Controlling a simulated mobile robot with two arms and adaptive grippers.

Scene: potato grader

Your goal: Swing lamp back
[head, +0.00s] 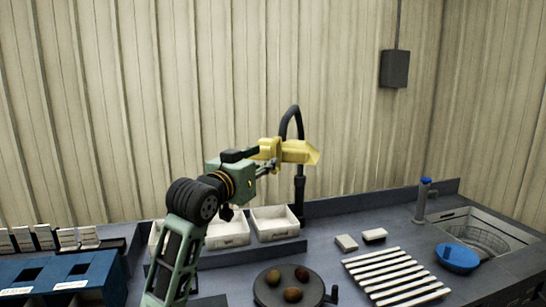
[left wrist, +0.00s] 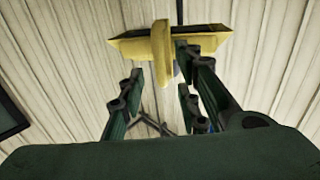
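The lamp has a yellow head (head: 300,152) on a dark curved neck (head: 290,113) that rises from a black post (head: 299,195) at the back of the bench. My left gripper (head: 268,154) is right at the left end of the lamp head in the head view. In the left wrist view the yellow head (left wrist: 205,38) lies ahead, with an upright yellow piece (left wrist: 161,55) between the lines of my two fingers (left wrist: 160,72). The fingers stand apart, with a gap showing on each side of that piece. Contact cannot be made out. My right gripper is not in view.
A round turntable (head: 268,296) with potatoes stands below the lamp. White bins (head: 273,229) line the back. A slatted white rack (head: 392,277), blue bowl (head: 458,258), sink (head: 490,227) and blue-topped bottle (head: 422,203) are to the right. Blue boxes (head: 95,270) stand left.

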